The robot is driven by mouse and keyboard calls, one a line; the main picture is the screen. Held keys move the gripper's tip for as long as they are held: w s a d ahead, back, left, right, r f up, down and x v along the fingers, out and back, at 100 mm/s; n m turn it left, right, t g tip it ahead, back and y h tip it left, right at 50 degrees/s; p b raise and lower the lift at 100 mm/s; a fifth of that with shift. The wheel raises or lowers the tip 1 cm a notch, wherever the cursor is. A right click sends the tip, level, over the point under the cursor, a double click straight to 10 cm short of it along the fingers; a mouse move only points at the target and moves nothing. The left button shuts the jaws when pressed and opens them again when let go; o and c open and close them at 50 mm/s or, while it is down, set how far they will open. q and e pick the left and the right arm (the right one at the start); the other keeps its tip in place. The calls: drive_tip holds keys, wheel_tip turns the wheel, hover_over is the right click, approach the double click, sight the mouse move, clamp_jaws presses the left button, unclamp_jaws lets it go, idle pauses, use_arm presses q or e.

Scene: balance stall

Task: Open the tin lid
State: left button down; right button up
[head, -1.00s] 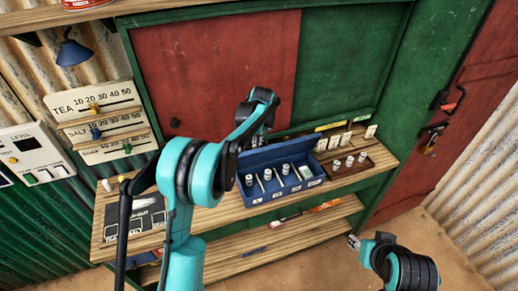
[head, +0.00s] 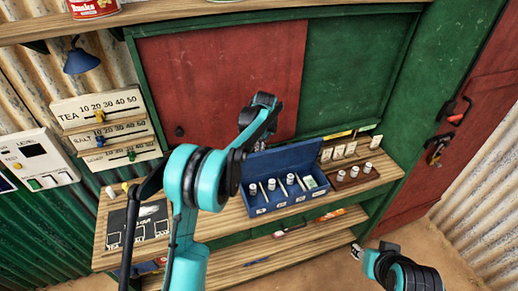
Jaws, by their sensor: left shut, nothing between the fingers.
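The blue tin (head: 262,211) stands on the counter, with small weights and pale sticks in its compartments. Its blue lid (head: 290,157) is raised along the back edge and stands up, open. My left arm reaches in from the left, and its gripper (head: 254,136) is behind and above the lid's left end. Its fingers are small and partly hidden by my own wrist; they appear shut and empty. I cannot tell whether they touch the lid.
A wooden tray (head: 358,178) with several small weights stands right of the tin, with pale cards (head: 351,149) behind it. A dark board (head: 133,226) lies on the counter's left part. A lower shelf (head: 281,250) runs below. The red door (head: 441,140) is at right.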

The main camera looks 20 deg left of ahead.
use_arm(q)
drive_tip(key=v, duration=1.2)
drive_tip(key=s+n+t+b, duration=0.1)
drive_tip(key=s+n+b, duration=0.4)
drive_tip(key=s+n, duration=0.45)
drive_tip(key=s+f+n+t+b, duration=0.2)
drive_tip(key=s+f+n+b, duration=0.1)
drive_tip(key=s+f+n, duration=0.5)
drive_tip(key=s+f+n+t+h+b, duration=0.1)
drive_tip(key=s+f+n+b, duration=0.3)
drive_tip(key=s+f+n, duration=0.4)
drive_tip(key=s+n+t, duration=0.1)
drive_tip(key=s+n, duration=0.3)
drive_tip(key=s, duration=0.4)
drive_tip(key=shift+s+d+f, duration=0.4)
